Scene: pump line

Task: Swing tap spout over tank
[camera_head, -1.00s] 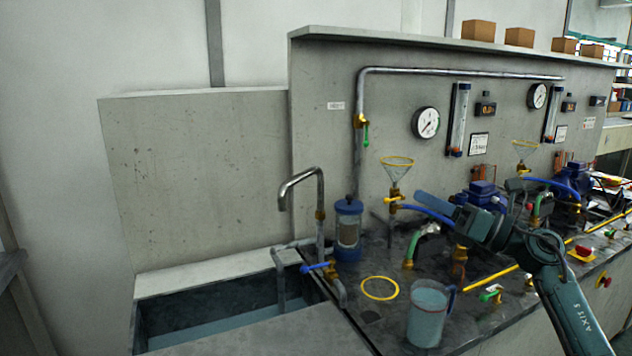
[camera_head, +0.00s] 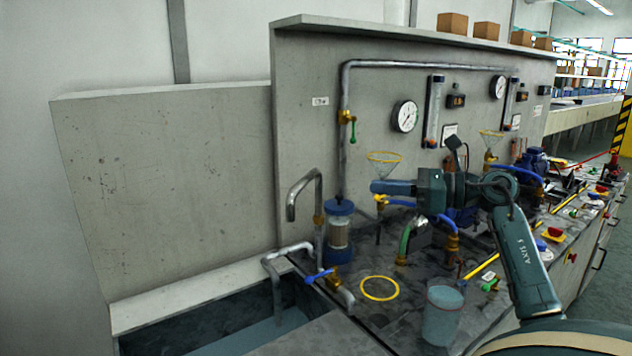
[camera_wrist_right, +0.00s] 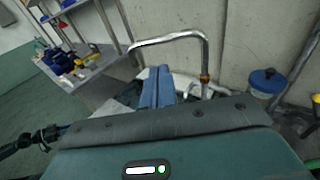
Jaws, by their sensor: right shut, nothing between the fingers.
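The tap spout (camera_head: 303,184) is a grey metal pipe with a bend at the top and a brass joint on its upright. Its open end points down on the left of the upright; I cannot tell whether it is over the tank. The tank (camera_head: 118,342) is a sunken basin with water, at the lower left. My right gripper (camera_head: 374,187) is shut and empty, pointing left, to the right of the spout and apart from it. In the right wrist view its blue fingers (camera_wrist_right: 157,86) are together, with the spout (camera_wrist_right: 178,39) behind them. My left gripper is out of view.
A blue-capped filter jar (camera_head: 338,232) stands just right of the spout. A blue-handled valve (camera_head: 322,275) and pipe sit at the tank edge. A yellow ring (camera_head: 379,288), a clear jug (camera_head: 441,312) and a funnel (camera_head: 384,160) stand nearby. A concrete wall (camera_head: 180,170) rises behind.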

